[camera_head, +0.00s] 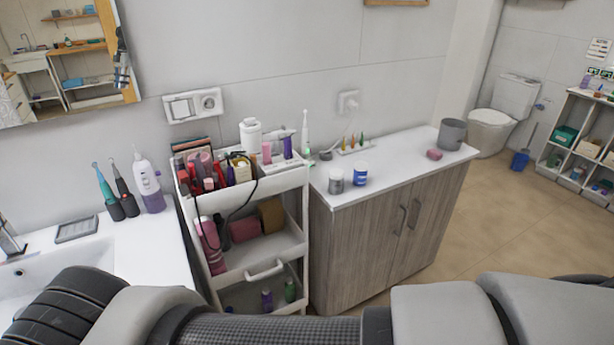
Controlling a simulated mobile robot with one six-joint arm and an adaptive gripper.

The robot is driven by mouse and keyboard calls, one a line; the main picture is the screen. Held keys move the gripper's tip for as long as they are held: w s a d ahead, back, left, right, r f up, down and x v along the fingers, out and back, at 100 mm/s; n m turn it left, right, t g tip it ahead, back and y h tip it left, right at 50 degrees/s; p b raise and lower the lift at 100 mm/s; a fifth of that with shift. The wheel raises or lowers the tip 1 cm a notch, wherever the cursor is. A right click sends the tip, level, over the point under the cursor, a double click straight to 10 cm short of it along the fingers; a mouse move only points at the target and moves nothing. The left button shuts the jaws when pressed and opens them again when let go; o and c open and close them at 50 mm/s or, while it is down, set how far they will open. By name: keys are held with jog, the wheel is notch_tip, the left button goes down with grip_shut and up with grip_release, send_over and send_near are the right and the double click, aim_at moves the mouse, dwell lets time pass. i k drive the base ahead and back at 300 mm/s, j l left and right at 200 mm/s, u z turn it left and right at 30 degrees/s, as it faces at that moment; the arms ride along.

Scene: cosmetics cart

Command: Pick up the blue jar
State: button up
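My arm crosses the bottom of the view, well in front of and below the blue jar. My gripper cannot be seen in this view.
A white cart (262,188) packed with cosmetics stands left of the cabinet. Behind the jars are an electric toothbrush (305,135) and a small holder with colored items. A pink soap (434,155) and grey cup (451,134) are farther right; the top between is clear.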

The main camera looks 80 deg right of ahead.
aim_at(361, 168)
jog(key=z, duration=3.15)
jog(key=i+j+z, duration=0.45)
jog(key=i, duration=0.2)
jog(key=i+j+z, duration=0.45)
jog(key=i+j, duration=0.15)
jog(key=j, duration=0.1)
